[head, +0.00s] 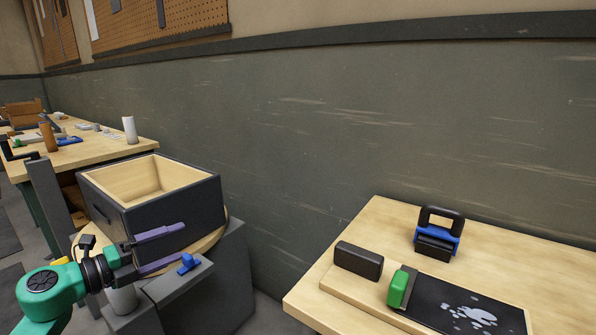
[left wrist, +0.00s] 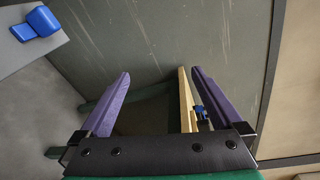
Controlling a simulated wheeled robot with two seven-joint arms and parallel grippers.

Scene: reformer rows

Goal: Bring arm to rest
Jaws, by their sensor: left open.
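My left gripper (head: 185,243) is open, with two purple fingers spread apart at the front side of a dark open-topped box (head: 178,208). In the head view the fingers overlap the box's front; I cannot tell whether they touch it. In the left wrist view, the left gripper (left wrist: 160,73) has nothing held between its fingers, with the grey-green wall behind. My green arm comes in from the lower left. My right gripper is in neither view.
A wooden table (head: 310,296) at the right bears a dark block (head: 358,261), a blue and black handled tool (head: 436,238) and a dark plate (head: 460,310) with a green end. A small blue piece (head: 187,263) sits on grey structure by the gripper. Another cluttered table (head: 95,151) stands behind.

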